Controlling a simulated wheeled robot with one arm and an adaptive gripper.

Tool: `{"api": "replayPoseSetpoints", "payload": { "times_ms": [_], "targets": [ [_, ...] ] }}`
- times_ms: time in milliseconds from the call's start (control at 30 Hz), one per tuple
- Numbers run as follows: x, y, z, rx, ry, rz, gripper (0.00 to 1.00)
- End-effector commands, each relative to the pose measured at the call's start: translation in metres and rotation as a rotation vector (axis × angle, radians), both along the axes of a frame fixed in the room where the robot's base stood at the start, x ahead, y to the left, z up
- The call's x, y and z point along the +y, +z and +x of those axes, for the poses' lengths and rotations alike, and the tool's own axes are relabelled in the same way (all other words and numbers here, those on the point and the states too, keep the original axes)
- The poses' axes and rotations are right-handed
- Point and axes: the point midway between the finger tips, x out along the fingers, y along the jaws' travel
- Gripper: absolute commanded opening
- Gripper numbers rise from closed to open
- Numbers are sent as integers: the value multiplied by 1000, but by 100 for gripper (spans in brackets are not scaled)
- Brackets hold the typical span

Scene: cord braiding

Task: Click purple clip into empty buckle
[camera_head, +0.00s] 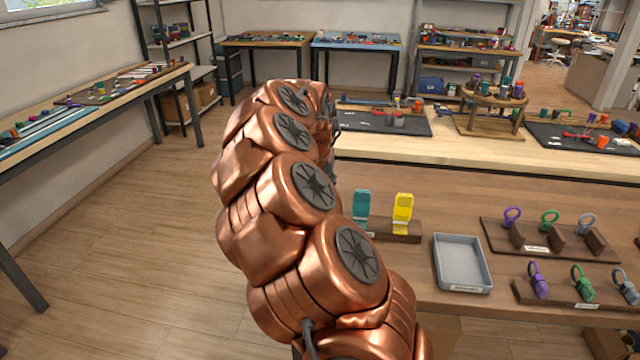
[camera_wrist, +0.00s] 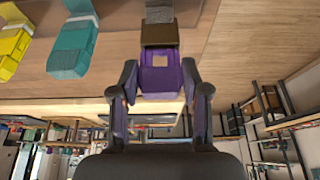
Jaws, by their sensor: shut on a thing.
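In the wrist view, the purple clip (camera_wrist: 160,80) sits between the two fingers of my gripper (camera_wrist: 160,84), and the fingers are shut on its sides. A dark brown part (camera_wrist: 158,33) and a grey end piece (camera_wrist: 160,13) line up just beyond the clip. I cannot tell whether they belong to the buckle or whether the clip touches them. A teal buckle (camera_wrist: 73,48) and a yellow buckle (camera_wrist: 13,50) stand apart to the left. The head view shows the teal buckle (camera_head: 361,207) and yellow buckle (camera_head: 403,213) too; my copper arm hides my gripper and the purple clip.
A grey tray (camera_head: 462,264) lies right of the buckles' wooden stand (camera_head: 385,237). Two racks (camera_head: 548,244) (camera_head: 568,301) with purple, green and grey ringed pieces fill the right side. A raised shelf (camera_head: 480,151) with mats and tools runs behind. Open floor lies left.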

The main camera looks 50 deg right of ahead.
Motion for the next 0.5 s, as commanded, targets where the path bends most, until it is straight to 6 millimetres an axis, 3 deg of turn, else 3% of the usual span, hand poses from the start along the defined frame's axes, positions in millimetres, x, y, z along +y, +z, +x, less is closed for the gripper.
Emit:
{"api": "replayPoseSetpoints", "payload": {
  "times_ms": [500],
  "targets": [
    [0, -8, 0, -2, -1, 0, 7]
  ]
}}
